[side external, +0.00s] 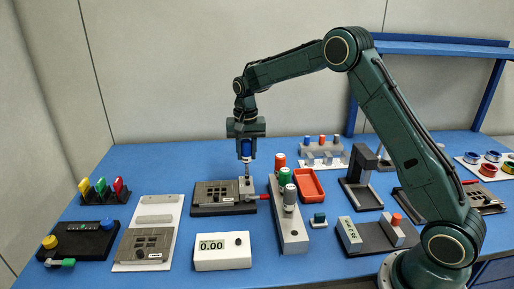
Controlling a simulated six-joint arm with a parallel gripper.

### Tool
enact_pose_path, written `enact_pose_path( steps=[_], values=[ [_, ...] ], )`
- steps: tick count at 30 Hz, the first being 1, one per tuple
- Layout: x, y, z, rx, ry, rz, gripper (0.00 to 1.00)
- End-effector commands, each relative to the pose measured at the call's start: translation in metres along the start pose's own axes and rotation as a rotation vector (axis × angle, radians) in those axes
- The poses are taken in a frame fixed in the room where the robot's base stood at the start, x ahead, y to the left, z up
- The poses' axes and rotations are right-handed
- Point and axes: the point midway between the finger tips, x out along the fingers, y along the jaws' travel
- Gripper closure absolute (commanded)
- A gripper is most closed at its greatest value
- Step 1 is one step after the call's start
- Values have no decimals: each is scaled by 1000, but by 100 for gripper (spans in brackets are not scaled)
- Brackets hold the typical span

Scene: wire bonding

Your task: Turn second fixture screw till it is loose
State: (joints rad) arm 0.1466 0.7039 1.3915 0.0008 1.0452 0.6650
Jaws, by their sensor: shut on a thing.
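My gripper (246,136) is shut on the blue handle of a screwdriver (246,150), which points straight down. The screwdriver's shaft reaches the right side of a dark fixture (207,210), where its tip meets a light grey block (247,187). The screw itself is too small to make out, and whether the tip sits in it I cannot tell. A plate with a grid of cut-outs (214,193) lies on the fixture. A red handle (264,197) sticks out at the fixture's right.
A grey rack with red, green and white-capped tools (291,238) stands close on the right. A white meter reading 0.00 (222,252) is in front. A white board (156,219) lies left.

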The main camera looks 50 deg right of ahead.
Motion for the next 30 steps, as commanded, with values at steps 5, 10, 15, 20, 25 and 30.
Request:
enact_pose_path(
  steps=[5,10,15,20,25,30],
  values=[
    [-2,0,0,0,0,0,100],
    [-7,0,0,0,0,0,100],
    [-9,0,0,0,0,0,100],
    [-10,0,0,0,0,0,100],
    [-10,0,0,0,0,0,100],
    [-15,0,0,0,0,0,100]
  ],
)
